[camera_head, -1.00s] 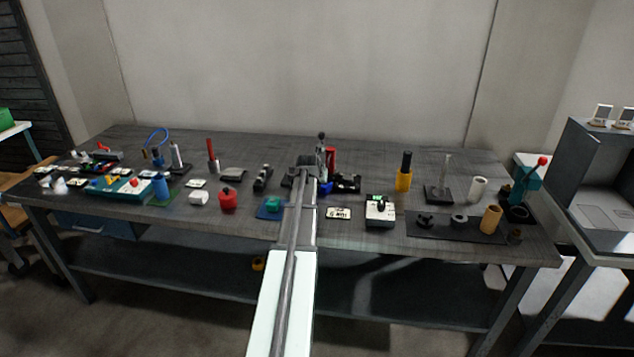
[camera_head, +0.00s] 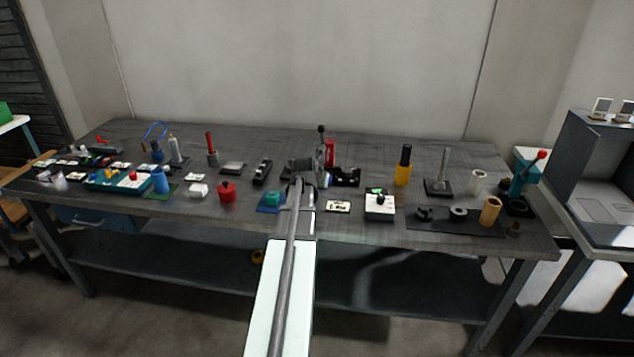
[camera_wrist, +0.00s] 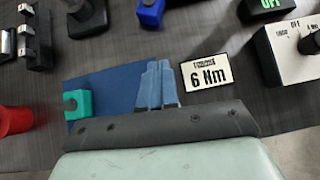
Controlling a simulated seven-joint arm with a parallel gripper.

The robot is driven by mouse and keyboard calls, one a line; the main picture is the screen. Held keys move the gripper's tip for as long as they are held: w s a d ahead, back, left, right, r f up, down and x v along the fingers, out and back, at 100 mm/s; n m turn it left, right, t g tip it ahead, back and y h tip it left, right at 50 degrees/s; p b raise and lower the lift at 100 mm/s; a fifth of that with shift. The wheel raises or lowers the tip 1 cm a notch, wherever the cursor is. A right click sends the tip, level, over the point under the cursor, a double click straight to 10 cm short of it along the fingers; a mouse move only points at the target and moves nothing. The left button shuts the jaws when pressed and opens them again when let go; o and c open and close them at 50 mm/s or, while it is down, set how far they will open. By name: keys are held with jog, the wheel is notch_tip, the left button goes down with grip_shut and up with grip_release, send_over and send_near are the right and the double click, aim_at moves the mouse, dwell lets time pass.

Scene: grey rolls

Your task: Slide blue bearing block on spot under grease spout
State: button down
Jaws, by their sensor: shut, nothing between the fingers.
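A blue block (camera_wrist: 150,12), apparently the bearing block, shows at the top edge of the wrist view, partly cut off. It lies ahead of my gripper (camera_wrist: 158,66) and apart from it. My gripper's fingers are together and empty, above the table beside the right edge of a blue mat (camera_wrist: 100,70). In the head view my own arm hides the fingers. A lever stand (camera_head: 321,140) with a red cylinder (camera_head: 330,152) rises behind my arm's end; I cannot make out a grease spout or a marked spot clearly.
A teal block (camera_wrist: 77,104) sits on the mat, left of the fingers. A "6 Nm" card (camera_wrist: 205,71) lies to their right, and a white switch box (camera_wrist: 294,48) stands beyond it. A red object (camera_wrist: 15,120) is at far left. Dark fixtures (camera_wrist: 87,18) stand ahead.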

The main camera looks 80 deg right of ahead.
jog(key=x, duration=0.7)
jog(key=shift+d+f, duration=0.25)
jog(key=shift+d, duration=0.1)
jog(key=shift+s+d, duration=0.15)
jog(key=shift+d, duration=1)
jog(key=shift+d+r, duration=0.1)
jog(key=shift+d, duration=0.6)
jog(key=d, duration=0.6)
jog(key=shift+s+d, duration=0.15)
jog(key=shift+s, duration=0.1)
